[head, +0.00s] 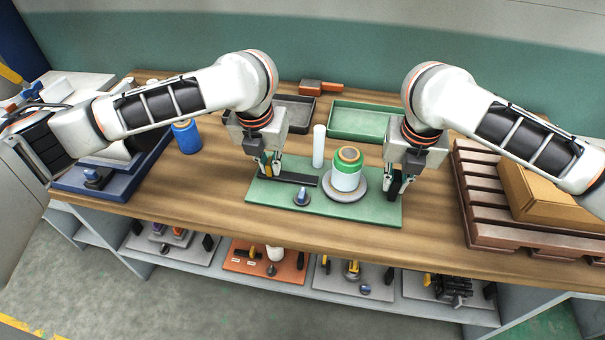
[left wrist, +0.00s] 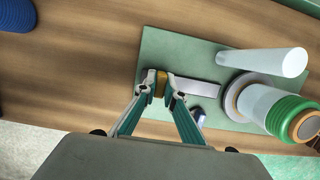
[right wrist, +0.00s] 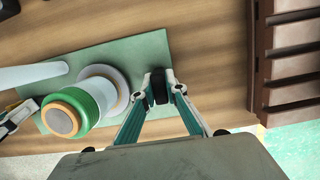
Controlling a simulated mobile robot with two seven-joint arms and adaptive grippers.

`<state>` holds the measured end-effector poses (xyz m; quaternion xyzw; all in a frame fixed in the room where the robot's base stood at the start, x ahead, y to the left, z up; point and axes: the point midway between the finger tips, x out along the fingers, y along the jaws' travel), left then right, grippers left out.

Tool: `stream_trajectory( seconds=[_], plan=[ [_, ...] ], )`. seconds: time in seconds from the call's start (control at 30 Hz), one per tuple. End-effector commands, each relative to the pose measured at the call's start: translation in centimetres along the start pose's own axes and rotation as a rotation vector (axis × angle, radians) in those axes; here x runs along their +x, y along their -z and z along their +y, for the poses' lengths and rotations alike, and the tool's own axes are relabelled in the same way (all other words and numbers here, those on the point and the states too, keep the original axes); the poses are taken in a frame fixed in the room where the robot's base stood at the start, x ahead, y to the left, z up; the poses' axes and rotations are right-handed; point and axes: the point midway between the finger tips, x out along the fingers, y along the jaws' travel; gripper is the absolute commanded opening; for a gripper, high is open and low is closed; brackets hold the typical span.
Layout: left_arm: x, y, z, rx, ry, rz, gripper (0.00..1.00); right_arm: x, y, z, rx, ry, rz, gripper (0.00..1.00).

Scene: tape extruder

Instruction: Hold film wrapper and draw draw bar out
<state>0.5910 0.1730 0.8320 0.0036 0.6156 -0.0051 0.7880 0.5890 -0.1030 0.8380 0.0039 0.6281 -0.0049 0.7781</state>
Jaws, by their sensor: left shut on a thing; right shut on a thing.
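The film wrapper has a flat green base plate (head: 378,211) on the table, with a green-topped white roll (head: 348,172) on a grey disc. A flat dark bar, which I take for the draw bar (head: 300,179), lies left of the disc; it looks pale in the left wrist view (left wrist: 198,87). My left gripper (head: 270,172) is shut on a small yellow-brown piece (left wrist: 161,84) at the bar's left end. My right gripper (head: 398,188) is shut on a black upright grip (right wrist: 158,90) at the plate's right side. The fingers partly hide both held pieces.
A white cylinder (head: 319,146) stands behind the bar, and a blue knob (head: 302,197) sits in front. A green tray (head: 357,122) and dark tray lie behind. A blue spool (head: 187,136) is at left, a brown pallet (head: 480,200) with a carton at right.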

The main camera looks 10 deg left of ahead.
Motion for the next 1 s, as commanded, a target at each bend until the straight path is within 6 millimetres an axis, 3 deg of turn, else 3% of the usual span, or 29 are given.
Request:
stream_trajectory(
  seconds=[0.53,0.6,0.63,1.0],
  plan=[
    [-0.1,-0.1,1.7,-0.002,-0.004,-0.003,0.0,0.0,-0.1,-0.2,0.001,0.004,-0.003,0.0],
    [-0.1,-0.1,1.6,-0.001,-0.004,-0.003,0.25,0.0,-0.1,-0.2,0.001,0.003,-0.003,0.0],
    [-0.1,-0.1,1.6,-0.001,-0.003,-0.003,0.29,0.0,-0.1,-0.2,0.001,0.003,-0.003,0.0],
    [-0.2,-0.1,1.5,0.0,-0.001,-0.002,0.29,-0.1,-0.1,-0.1,0.001,0.001,-0.002,0.0]
  ],
)
